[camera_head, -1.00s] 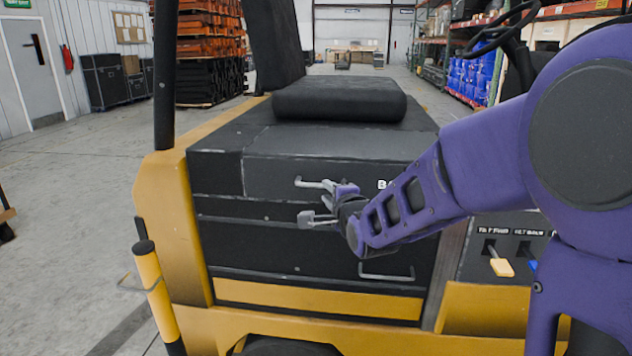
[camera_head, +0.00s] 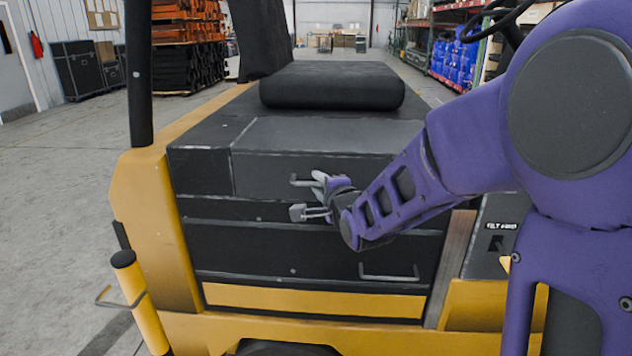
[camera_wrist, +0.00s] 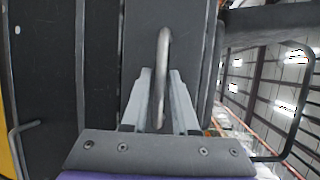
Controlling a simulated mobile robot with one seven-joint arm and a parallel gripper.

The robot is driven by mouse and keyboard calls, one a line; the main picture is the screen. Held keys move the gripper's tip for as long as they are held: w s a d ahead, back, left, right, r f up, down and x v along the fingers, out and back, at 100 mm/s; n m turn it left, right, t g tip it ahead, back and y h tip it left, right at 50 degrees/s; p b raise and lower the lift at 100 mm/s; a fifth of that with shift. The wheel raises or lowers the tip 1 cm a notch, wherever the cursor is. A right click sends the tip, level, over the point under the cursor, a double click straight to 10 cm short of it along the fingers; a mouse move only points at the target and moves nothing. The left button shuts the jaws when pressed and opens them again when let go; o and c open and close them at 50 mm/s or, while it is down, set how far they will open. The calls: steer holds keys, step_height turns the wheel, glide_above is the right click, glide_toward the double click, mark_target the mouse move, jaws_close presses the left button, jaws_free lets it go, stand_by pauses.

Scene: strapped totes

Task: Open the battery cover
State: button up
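The battery cover (camera_head: 262,174) is the dark grey upper panel of the yellow and black vehicle; it looks closed. Its bar handle (camera_head: 302,182) is partly hidden by my gripper. My gripper (camera_head: 309,196) is at the handle, its two fingers apart, one above the other. In the wrist view, the handle (camera_wrist: 163,60) stands in the gap between the open fingers (camera_wrist: 161,85), with a narrow space on both sides. Whether a finger touches it I cannot tell.
A second, lower handle (camera_head: 388,277) sits on the black front below. A black seat cushion (camera_head: 332,86) rests on top of the vehicle. A yellow post (camera_head: 138,295) with a hook stands at front left. Open floor (camera_head: 60,200) lies to the left.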

jaws_close()
stand_by(1.5)
